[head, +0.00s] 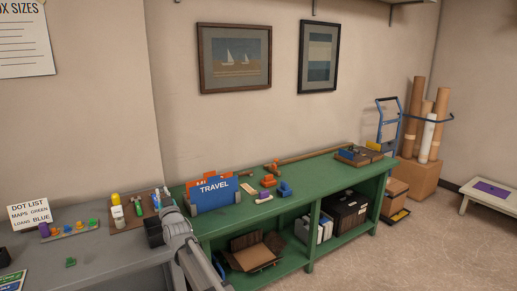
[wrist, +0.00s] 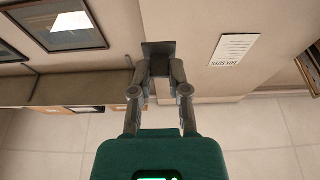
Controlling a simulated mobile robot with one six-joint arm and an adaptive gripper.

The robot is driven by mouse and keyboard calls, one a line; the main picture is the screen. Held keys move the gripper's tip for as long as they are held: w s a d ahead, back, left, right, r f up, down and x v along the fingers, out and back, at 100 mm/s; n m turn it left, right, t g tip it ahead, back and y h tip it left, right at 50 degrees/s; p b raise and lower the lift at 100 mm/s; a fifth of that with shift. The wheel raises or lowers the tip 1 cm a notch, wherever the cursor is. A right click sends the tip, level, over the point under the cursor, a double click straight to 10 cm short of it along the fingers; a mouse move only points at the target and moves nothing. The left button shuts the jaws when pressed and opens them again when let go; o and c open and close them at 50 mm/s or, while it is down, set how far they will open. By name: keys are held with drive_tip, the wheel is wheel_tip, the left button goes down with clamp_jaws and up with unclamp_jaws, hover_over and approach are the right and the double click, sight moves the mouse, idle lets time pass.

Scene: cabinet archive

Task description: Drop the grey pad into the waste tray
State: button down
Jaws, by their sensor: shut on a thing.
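My gripper (wrist: 157,80) shows in the wrist view, its two fingers closed on the grey pad (wrist: 158,48), a dark flat square at the fingertips. Behind it is the pale wall, seen upside down, so the pad is held up in the air. In the head view a grey arm of mine rises at the lower middle, in front of the benches; I cannot make out the fingers or the pad there. I cannot pick out the waste tray for certain in either view.
A green bench (head: 232,216) carries a blue TRAVEL file (head: 213,194), small blocks and a dark tray of items (head: 359,155). A grey bench (head: 112,249) at left holds a card (head: 30,214) and small coloured pieces. A low white table (head: 490,198) stands right; floor before it is clear.

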drive_tip(key=shift+f+b, duration=2.65)
drive_tip(key=shift+f, duration=0.2)
drive_tip(key=c, duration=0.5)
unclamp_jaws()
drive_tip(key=shift+c, duration=0.2)
drive_tip(key=shift+s, duration=0.1)
